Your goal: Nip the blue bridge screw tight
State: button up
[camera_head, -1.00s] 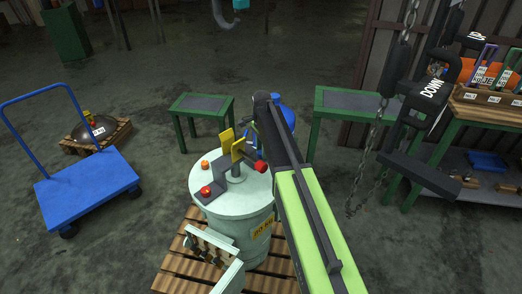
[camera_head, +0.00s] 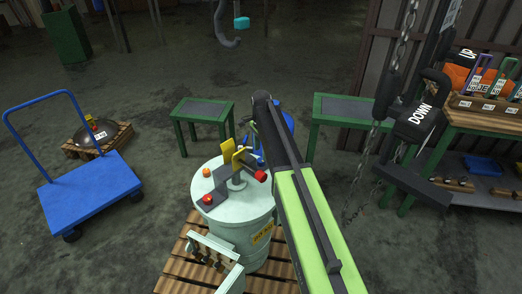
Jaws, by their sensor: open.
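A pale drum (camera_head: 240,224) stands on a wooden pallet (camera_head: 176,276). On its lid are two upright yellow plates (camera_head: 228,151), an orange knob (camera_head: 206,172), a red knob (camera_head: 208,199) and a dark bar with a red end (camera_head: 261,175). A small blue spot (camera_head: 260,162) shows just above the red end, close to my arm; it may be the blue bridge screw, but it is too small to be sure. My green and black arm reaches over the drum's right side. Its far end hides the area behind it, and my gripper's fingers cannot be made out.
A blue trolley (camera_head: 88,194) stands left. Green tables (camera_head: 203,108) and (camera_head: 345,107) stand behind the drum. A hanging chain (camera_head: 397,60) and a black control marked DOWN (camera_head: 420,121) hang at the right, before a workbench (camera_head: 472,114). The floor between trolley and drum is clear.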

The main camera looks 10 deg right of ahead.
aim_at(261, 160)
notch_tip(261, 160, up, 12)
jog(key=p, duration=1)
jog(key=shift+r+p, duration=0.25)
jog(key=shift+p, duration=0.15)
jog(key=shift+a, duration=0.1)
jog(key=s+n, duration=1.4)
jog(key=s, duration=1.1)
jog(key=shift+s, duration=0.4)
